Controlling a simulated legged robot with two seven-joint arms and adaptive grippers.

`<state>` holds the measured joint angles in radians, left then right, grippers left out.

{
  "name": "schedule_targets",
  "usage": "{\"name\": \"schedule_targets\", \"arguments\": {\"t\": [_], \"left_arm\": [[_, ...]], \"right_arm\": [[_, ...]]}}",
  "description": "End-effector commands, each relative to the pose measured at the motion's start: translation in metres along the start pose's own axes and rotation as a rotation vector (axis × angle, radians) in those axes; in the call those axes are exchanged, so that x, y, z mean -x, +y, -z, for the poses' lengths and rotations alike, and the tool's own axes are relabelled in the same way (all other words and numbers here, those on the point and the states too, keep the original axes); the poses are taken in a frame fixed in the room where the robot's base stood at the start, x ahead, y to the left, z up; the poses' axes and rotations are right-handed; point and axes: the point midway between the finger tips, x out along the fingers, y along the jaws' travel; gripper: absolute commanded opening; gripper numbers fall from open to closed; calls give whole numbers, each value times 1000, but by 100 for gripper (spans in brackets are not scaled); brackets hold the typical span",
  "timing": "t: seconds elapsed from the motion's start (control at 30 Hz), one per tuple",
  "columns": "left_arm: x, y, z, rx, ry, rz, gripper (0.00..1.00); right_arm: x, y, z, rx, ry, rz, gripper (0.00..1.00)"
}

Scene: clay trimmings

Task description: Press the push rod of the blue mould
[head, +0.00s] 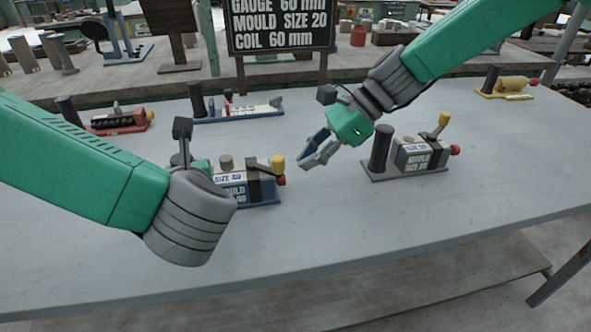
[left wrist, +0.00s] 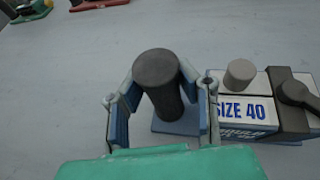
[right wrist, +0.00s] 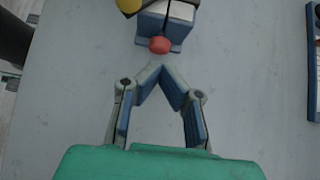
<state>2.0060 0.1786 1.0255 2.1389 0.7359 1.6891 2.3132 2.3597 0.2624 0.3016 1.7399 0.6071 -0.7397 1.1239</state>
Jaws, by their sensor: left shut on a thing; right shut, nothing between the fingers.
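The blue mould (head: 262,190), marked SIZE 40, stands on the table, partly hidden by my left arm in the head view. Its right end has a red push-rod knob (head: 281,181) below a yellow knob (head: 278,163). In the right wrist view the red knob (right wrist: 160,45) lies just beyond my right fingertips. My left gripper (left wrist: 160,88) is shut on the mould's dark upright post (left wrist: 157,72). My right gripper (head: 312,158) is shut and empty, to the right of and above the red knob, apart from it in the head view.
A grey mould (head: 420,156) stands to the right. A red mould (head: 118,122), a blue and white mould (head: 240,113) and a yellow mould (head: 510,85) stand farther off. A black sign (head: 280,28) stands behind. The table (head: 330,220) in front is clear.

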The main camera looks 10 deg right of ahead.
Motion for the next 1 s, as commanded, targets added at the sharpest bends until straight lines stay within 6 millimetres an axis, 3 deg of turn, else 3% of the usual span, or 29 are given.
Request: {"name": "schedule_targets", "arguments": {"t": [0.1, 0.3, 0.8, 0.83, 0.87, 0.9, 1.0], "left_arm": [[0, 0, 1, -1, 3, -1, 0], [0, 1, 1, -1, 2, -2, 0], [-1, 2, 0, -1, 1, -4, 0], [-1, 2, 0, -1, 1, -4, 33], [-1, 2, 0, -1, 1, -5, 44], [-1, 2, 0, -1, 1, -5, 51], [-1, 2, 0, 0, 1, -4, 51]], "right_arm": [[26, -2, 0, 0, 1, 6, 0], [53, -2, 2, -1, 3, 4, 0], [60, -2, 3, -3, 4, 3, 0], [60, -2, 3, -3, 4, 3, 0], [60, -2, 3, -3, 4, 3, 0], [60, -2, 3, -3, 4, 2, 0], [60, -2, 3, -3, 4, 3, 0]]}}
